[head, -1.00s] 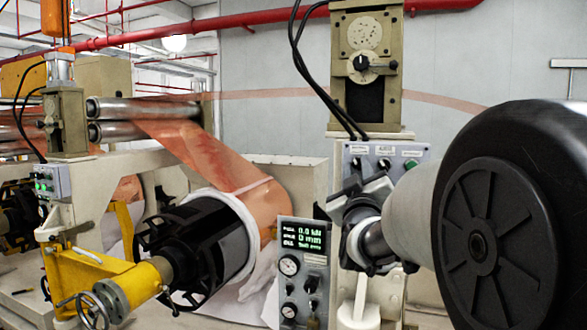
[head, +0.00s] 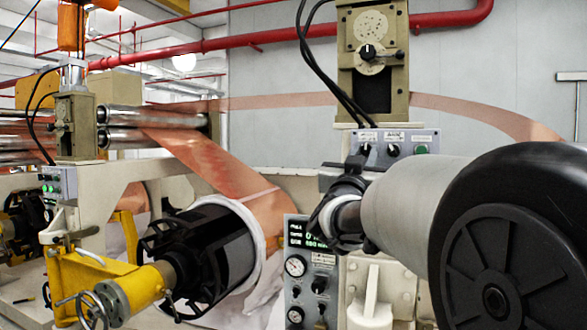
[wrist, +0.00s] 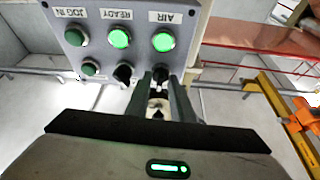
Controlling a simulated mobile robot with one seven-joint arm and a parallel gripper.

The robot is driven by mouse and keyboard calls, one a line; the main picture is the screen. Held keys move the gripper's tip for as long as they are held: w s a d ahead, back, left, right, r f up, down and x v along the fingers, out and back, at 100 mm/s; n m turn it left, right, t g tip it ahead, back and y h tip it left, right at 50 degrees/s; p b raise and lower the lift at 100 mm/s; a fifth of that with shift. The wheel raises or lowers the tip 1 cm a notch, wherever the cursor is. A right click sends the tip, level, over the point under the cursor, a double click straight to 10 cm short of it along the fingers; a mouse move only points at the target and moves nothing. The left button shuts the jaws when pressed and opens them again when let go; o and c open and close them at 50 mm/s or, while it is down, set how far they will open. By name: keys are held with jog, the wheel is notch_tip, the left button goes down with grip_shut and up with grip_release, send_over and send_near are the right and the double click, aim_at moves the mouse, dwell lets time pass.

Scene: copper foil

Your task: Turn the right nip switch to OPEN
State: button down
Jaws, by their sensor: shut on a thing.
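The right control panel (head: 436,146) is grey and stands below the tall beige post. In the head view its top row holds two black knobs and a green button. The left black knob (head: 366,149) sits beside my gripper (head: 352,166), whose fingertips are partly hidden by my arm. In the wrist view the panel (wrist: 143,37) appears upside down. My gripper (wrist: 161,92) is shut on the rightmost black knob (wrist: 160,73) there, below the AIR light. The labels at the knobs are too small to read, so the OPEN mark cannot be made out.
A second black knob (wrist: 123,73) and a green button (wrist: 90,67) sit close beside the held knob. A panel with gauges and a display (head: 297,262) stands lower left. Black cables (head: 309,62) hang by the beige post (head: 345,85). A copper foil roll (head: 267,210) lies left.

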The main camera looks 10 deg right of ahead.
jog(key=m+g+h, duration=0.1)
jog(key=m, duration=0.2)
jog(key=m+g+h+b, duration=0.1)
jog(key=m, duration=0.3)
jog(key=shift+w+a+g, duration=0.1)
jog(key=shift+a+g, duration=0.05)
jog(key=shift+g, duration=0.15)
jog(key=shift+m, duration=0.4)
jog(key=c, duration=1.9)
grip_release()
jog(key=b+v, duration=0.2)
jog(key=v, duration=1.5)
jog(key=shift+a, duration=0.35)
